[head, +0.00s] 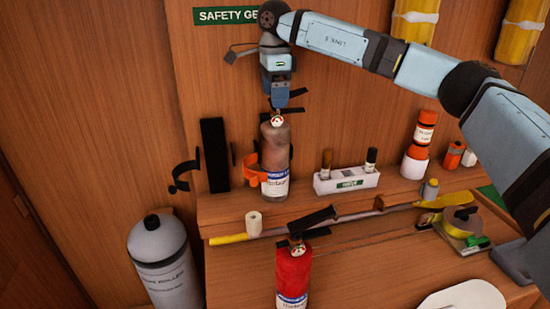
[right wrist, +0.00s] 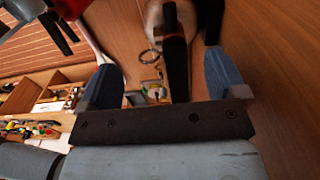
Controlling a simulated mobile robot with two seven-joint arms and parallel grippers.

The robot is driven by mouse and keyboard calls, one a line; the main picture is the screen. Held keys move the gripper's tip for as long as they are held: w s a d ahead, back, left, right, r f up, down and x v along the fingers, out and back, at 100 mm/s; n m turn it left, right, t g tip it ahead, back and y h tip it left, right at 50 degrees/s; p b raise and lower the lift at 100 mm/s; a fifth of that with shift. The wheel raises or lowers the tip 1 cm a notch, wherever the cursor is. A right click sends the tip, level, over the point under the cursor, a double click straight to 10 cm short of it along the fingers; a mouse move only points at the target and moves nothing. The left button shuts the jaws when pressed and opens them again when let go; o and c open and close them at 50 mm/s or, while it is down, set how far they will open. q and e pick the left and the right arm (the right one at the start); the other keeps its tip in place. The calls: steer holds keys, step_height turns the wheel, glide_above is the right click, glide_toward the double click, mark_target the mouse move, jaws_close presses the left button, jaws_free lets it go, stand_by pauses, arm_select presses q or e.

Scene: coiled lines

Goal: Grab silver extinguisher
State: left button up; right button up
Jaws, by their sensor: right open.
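The silver extinguisher (head: 276,140) stands upright on the wooden shelf, with a blue and white label, a gauge and a black handle on top. An orange strap (head: 251,168) sits at its left side. My right gripper (head: 279,103) is just above its top, pointing down. In the right wrist view my right gripper (right wrist: 162,82) has its two fingers apart. The black handle of the silver extinguisher (right wrist: 175,60) shows between them, not clasped. Whether a finger touches it I cannot tell. My left gripper is not in view.
A red extinguisher (head: 292,275) stands in front, below the shelf. A white rack (head: 346,181) with dark-topped tubes and an orange flashlight (head: 420,145) are to the right. A black bracket (head: 213,155) is on the left. A large grey cylinder (head: 165,262) stands lower left.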

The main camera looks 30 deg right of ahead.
mark_target(276, 113)
steer(key=shift+w+d+f+p, duration=0.1)
steer(key=shift+d+f+p, duration=0.05)
steer(key=shift+f, duration=0.85)
steer(key=shift+d+f+p, duration=0.1)
steer(key=shift+f+p, duration=0.05)
steer(key=shift+f, duration=0.8)
steer(key=c, duration=1.7)
steer(key=shift+r, duration=0.25)
steer(key=shift+f, duration=0.1)
